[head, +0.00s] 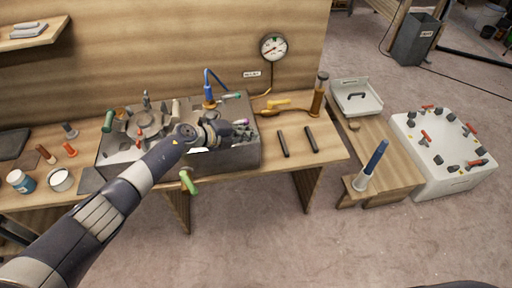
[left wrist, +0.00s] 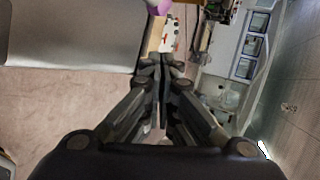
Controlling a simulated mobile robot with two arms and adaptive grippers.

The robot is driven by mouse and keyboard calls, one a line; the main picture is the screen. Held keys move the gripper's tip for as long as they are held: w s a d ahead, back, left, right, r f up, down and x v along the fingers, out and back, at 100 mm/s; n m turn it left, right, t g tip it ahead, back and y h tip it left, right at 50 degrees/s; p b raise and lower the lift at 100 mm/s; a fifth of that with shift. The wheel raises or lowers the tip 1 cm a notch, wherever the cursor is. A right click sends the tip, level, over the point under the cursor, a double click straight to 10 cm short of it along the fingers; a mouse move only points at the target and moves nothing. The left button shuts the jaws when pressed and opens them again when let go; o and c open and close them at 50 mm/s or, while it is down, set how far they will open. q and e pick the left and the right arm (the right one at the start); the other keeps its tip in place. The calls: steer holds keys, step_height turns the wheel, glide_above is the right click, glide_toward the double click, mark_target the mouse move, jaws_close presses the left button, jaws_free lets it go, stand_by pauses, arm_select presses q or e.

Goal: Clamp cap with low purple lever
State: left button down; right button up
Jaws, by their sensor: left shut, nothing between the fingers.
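A grey metal fixture box (head: 235,158) stands on the wooden bench, with a round grey part (head: 147,122) on its top. A small purple-pink piece (head: 241,122) shows at the box's right end, close to my left gripper. I cannot tell its full shape in the head view. A purple-pink rounded end (left wrist: 158,6) also shows at the top edge of the left wrist view, beyond the fingertips. My left gripper (left wrist: 162,62) is shut and empty, its fingers together. In the head view my left arm hides part of the box's top and front. My right gripper is not in view.
A blue lever (head: 208,92) stands at the box's back, and a green handle (head: 188,182) hangs in front. A pressure gauge (head: 273,47) is on the wall. Two dark bars (head: 283,144) lie on clear bench to the right. A white cabinet with red levers (head: 448,150) stands farther right.

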arm_select(q)
steer(key=s+d+r+p, duration=0.1)
steer(key=s+r+p, duration=0.3)
steer(key=s, duration=0.5)
steer(key=shift+d+r+p, duration=0.2)
steer(key=shift+r+p, duration=0.05)
steer(key=shift+p, duration=0.05)
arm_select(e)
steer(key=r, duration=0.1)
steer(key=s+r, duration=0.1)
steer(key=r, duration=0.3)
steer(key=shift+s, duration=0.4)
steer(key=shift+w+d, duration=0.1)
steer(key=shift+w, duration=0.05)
